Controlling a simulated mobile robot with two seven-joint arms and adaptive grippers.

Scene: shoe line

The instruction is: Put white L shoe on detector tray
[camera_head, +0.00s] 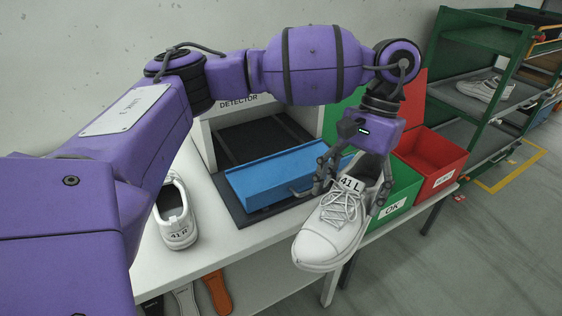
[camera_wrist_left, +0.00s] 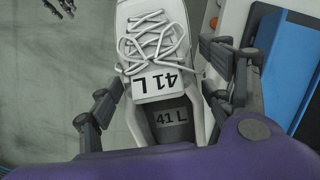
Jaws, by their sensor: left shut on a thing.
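The white L shoe (camera_head: 330,228), with "41 L" on its tongue, hangs in my left gripper (camera_head: 352,182) in front of the table edge in the head view. My left gripper is shut on the shoe, one finger on each side of it near the ankle opening. In the left wrist view the shoe (camera_wrist_left: 156,40) lies between the fingers, toe away from the camera. The blue detector tray (camera_head: 280,174) lies empty at the detector (camera_head: 240,110), left of and behind the shoe.
A second white shoe marked "41 R" (camera_head: 177,215) stands on the table at left. A green OK box (camera_head: 400,195) and a red box (camera_head: 440,160) stand right of the held shoe. A green rack (camera_head: 430,70) with white shoes is at far right. Sole-shaped items hang below the table.

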